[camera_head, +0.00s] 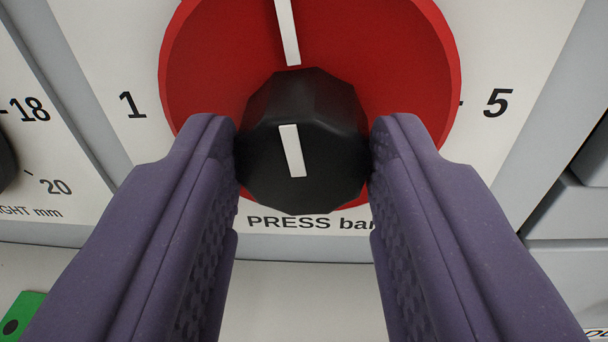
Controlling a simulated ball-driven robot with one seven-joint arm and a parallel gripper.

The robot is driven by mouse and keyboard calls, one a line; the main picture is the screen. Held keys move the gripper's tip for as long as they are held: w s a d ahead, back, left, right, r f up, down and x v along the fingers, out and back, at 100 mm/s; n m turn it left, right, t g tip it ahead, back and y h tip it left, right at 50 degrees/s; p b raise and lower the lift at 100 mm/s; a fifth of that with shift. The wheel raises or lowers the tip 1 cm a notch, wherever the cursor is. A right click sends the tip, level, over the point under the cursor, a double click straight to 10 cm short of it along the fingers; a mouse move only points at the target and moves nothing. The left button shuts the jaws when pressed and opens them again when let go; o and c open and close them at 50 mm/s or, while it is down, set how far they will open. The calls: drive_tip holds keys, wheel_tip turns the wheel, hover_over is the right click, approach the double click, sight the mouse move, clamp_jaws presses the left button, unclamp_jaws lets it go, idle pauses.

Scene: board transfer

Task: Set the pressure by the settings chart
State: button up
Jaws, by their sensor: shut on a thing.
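A black faceted knob (305,188) stands out from a red disc (390,60) on a pale dial plate marked "PRESS bar". The knob carries a white line that points almost straight up, leaning slightly left. Another white line on the red disc above it points the same way, out of the top of the view. The number 1 shows left of the disc and 5 right of it. My gripper (304,150) is shut on the knob, one purple finger on each side. The settings chart is not in view.
To the left is a second dial plate (50,150) with 18, 20 and "mm", and part of a dark knob at the edge. A green piece (22,312) with a dark spot lies at the lower left. Grey box-like parts (570,215) stand at the right.

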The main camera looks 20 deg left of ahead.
drive_tip(key=n+b, duration=0.2)
drive_tip(key=n, duration=0.1)
drive_tip(key=shift+s+a+f+h, duration=0.1)
drive_tip(key=shift+f+h, duration=0.1)
drive_tip(key=shift+h, duration=0.2)
drive_tip(key=shift+n+h+b, duration=0.3)
drive_tip(key=shift+n+b, duration=0.9)
drive_tip(key=shift+n, duration=0.7)
drive_tip(key=shift+r, duration=0.1)
drive_tip(key=o, duration=1.1)
drive_tip(key=shift+c, duration=0.2)
drive_tip(key=shift+s+r, duration=0.1)
drive_tip(key=f+p+v, duration=0.1)
drive_tip(key=p+v, duration=0.1)
drive_tip(key=v, duration=0.5)
drive_tip(key=shift+s+r, duration=0.3)
drive_tip(key=shift+r, duration=0.1)
